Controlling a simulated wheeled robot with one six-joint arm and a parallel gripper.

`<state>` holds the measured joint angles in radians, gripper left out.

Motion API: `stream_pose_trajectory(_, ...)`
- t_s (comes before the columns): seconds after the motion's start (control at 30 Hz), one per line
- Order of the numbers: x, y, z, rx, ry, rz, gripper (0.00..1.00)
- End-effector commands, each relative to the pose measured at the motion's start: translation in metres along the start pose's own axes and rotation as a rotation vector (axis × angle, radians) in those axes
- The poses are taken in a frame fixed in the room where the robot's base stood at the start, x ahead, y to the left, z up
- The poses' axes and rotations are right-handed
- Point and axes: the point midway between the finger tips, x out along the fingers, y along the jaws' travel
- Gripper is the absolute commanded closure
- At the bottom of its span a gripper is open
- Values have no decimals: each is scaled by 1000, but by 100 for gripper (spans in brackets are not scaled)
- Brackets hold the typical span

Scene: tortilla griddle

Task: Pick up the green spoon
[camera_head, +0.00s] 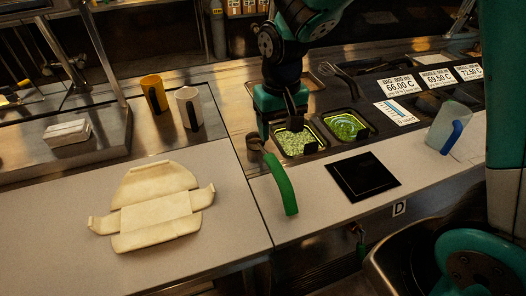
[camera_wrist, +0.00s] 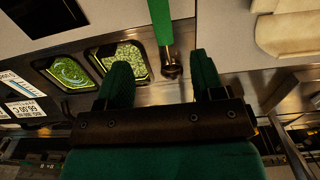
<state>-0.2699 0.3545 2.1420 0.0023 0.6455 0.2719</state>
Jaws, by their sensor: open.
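The green spoon has a long green handle (camera_head: 282,184) and a small metal bowl (camera_head: 254,142). It lies at the back edge of the pale counter, its handle pointing to the front. In the wrist view the green handle (camera_wrist: 161,20) enters from the top, with the metal bowl (camera_wrist: 171,66) below. My gripper (camera_head: 280,128) is open and empty, pointing down just behind and right of the spoon's bowl. In the wrist view, the bowl appears between the two fingers of my gripper (camera_wrist: 160,60). I see no contact with the spoon.
Two trays of green food (camera_head: 296,141) (camera_head: 346,125) sit right of the spoon. A black square plate (camera_head: 362,177) lies to its right, and a folded cream tortilla-like piece (camera_head: 155,207) to its left. Yellow (camera_head: 155,93) and white (camera_head: 188,108) cups stand behind left. A clear pitcher (camera_head: 446,127) stands right.

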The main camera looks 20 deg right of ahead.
Motion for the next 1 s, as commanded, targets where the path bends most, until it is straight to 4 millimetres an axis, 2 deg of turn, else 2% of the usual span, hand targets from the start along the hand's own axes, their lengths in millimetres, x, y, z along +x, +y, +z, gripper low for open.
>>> stream_pose_trajectory(0.1,28,0,2,-2,-8,2,38)
stream_pose_trajectory(0.3,68,0,2,-3,-7,0,38)
stream_pose_trajectory(0.63,95,0,4,-4,-5,-1,38)
stream_pose_trajectory(0.9,131,-1,6,-3,-3,-1,38)
stream_pose_trajectory(1.0,137,-1,6,-3,-1,-2,38)
